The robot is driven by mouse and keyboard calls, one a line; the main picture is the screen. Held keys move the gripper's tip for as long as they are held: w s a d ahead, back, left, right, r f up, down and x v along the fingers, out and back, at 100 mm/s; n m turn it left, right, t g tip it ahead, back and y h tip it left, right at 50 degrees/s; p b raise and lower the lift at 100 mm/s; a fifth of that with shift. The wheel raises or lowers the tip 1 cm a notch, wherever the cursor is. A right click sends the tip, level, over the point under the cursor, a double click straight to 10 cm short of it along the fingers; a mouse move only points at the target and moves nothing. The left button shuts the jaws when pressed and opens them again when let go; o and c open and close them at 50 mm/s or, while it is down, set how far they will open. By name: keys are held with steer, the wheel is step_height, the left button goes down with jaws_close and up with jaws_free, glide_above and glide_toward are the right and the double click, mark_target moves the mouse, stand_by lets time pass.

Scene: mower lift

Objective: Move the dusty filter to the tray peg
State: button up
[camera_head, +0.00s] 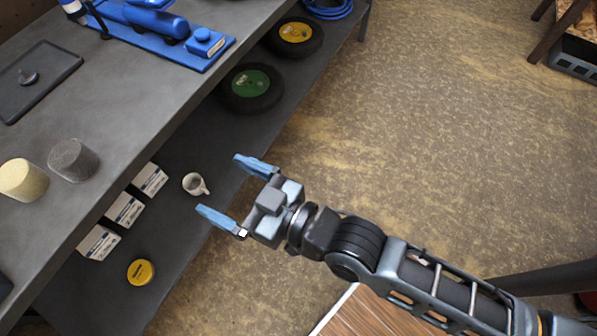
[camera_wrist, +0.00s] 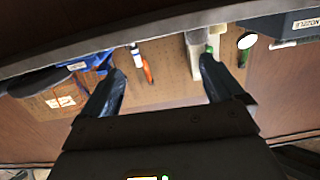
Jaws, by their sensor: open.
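A grey cylindrical filter (camera_head: 73,160), which looks like the dusty one, stands upright on the bench top at the left. A cream filter (camera_head: 22,180) stands beside it, apart from it. A dark flat tray (camera_head: 50,66) with a short peg (camera_head: 28,77) lies farther back on the bench; the peg is bare. My gripper (camera_head: 219,183) is open and empty, to the right of the filters, past the bench's front edge. In the wrist view my fingers (camera_wrist: 162,66) are spread with nothing between them.
A blue machine (camera_head: 155,25) sits on the bench (camera_head: 130,95) at the back. The lower shelf holds white boxes (camera_head: 125,210), a mug (camera_head: 195,184), a yellow tin (camera_head: 140,272) and wheels (camera_head: 250,86). A pegboard (camera_wrist: 165,75) with tools shows in the wrist view.

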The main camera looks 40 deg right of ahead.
steer(key=s+d+r+m+h, duration=0.1)
steer(key=s+d+r, duration=0.1)
steer(key=s+d, duration=0.2)
steer(key=s+d+r+m+h, duration=0.1)
steer(key=s+d, duration=0.3)
steer(key=s, duration=0.7)
steer(key=s+d+r+m+g+h, duration=0.1)
steer(key=s+d+r+h, duration=0.2)
steer(key=s, duration=0.5)
steer(key=shift+d+r, duration=0.25)
steer(key=shift+d, duration=0.35)
steer(key=shift+s+r, duration=0.2)
steer(key=shift+s, duration=0.1)
steer(key=shift+c, duration=0.3)
